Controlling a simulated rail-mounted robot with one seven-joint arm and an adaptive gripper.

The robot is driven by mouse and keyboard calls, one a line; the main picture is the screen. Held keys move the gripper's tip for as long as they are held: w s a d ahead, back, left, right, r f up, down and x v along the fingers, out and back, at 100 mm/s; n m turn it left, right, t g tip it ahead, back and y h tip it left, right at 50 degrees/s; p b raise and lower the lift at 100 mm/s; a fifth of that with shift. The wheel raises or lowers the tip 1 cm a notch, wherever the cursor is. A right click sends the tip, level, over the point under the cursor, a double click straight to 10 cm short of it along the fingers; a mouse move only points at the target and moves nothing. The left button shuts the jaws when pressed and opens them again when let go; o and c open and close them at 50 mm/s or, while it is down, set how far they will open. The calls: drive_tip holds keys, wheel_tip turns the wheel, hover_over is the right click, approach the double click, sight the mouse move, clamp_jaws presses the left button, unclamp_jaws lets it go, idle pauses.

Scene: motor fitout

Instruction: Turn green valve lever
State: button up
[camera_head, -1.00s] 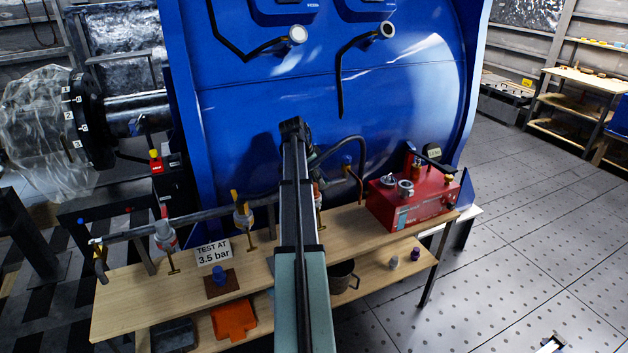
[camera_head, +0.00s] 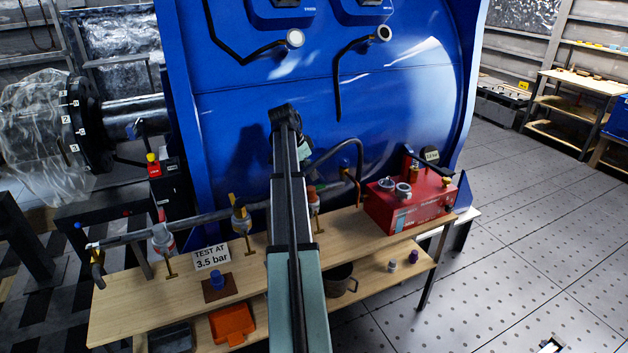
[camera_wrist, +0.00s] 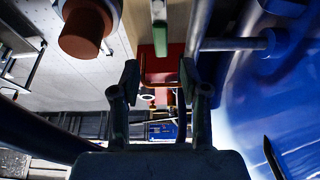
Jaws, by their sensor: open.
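A narrow green bar, which looks like the green valve lever (camera_wrist: 159,36), shows at the top middle of the wrist view. My gripper (camera_wrist: 158,80) is open, with one dark finger on each side of the picture's middle. The green bar lies beyond and between the fingertips, and nothing is seen held. I cannot tell how far it is from the fingers. In the head view my arm covers the gripper, and I cannot make out the green lever there.
A pipe (camera_head: 190,220) with several valves runs above the wooden bench (camera_head: 130,300). A red-brown cylinder (camera_wrist: 82,34) is close at the wrist view's upper left. The blue housing (camera_wrist: 285,100) fills its right side. A red test unit (camera_head: 410,204) stands at the bench's right end.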

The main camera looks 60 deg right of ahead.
drive_tip(key=v, duration=0.6)
idle(0.3)
